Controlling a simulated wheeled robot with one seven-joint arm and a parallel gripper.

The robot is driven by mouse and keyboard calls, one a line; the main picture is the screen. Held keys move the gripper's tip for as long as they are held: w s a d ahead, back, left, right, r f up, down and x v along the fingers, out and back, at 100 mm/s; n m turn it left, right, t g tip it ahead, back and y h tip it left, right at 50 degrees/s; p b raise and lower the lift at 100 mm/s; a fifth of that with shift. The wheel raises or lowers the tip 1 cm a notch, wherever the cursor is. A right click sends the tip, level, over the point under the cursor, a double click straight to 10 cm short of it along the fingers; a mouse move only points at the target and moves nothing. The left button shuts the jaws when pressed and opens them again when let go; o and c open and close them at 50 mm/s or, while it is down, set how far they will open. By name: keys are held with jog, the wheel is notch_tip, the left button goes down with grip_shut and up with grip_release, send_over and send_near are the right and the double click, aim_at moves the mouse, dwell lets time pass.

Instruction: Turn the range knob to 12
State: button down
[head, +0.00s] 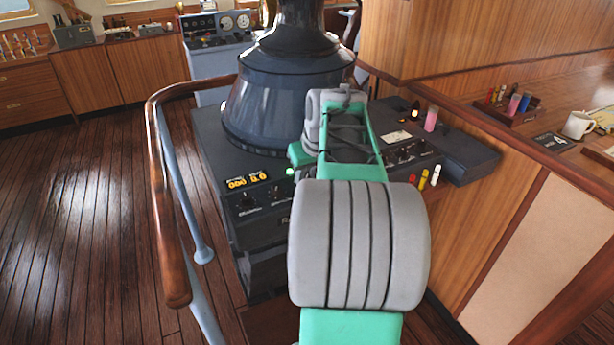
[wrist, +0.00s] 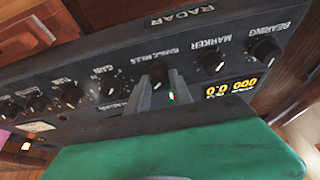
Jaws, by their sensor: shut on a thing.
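The range knob (wrist: 158,72) is a black knob under the "RANGE MILES" label on the radar panel (wrist: 125,45), which appears upside down in the wrist view. My gripper (wrist: 161,84) is shut on this knob, with one grey finger on each side of it. The fingers hide part of the knob and its scale, and I cannot read its setting. In the head view my arm covers the range knob and the fingers. The radar console (head: 215,155) shows there below the dark radar hood (head: 285,95).
The marker knob (wrist: 212,62) and gain knob (wrist: 110,86) stand close on either side. An amber display (wrist: 230,87) and a small green lamp (wrist: 171,96) are near the fingers. A wooden handrail (head: 160,180) curves left of the console. Coloured markers (head: 424,179) stand at its right.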

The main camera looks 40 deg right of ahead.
jog(key=c, duration=1.2)
grip_release()
jog(key=shift+o, duration=0.2)
jog(key=d+v, duration=0.1)
jog(key=v, duration=0.6)
jog(key=shift+a+r, duration=0.45)
jog(key=shift+a, duration=0.1)
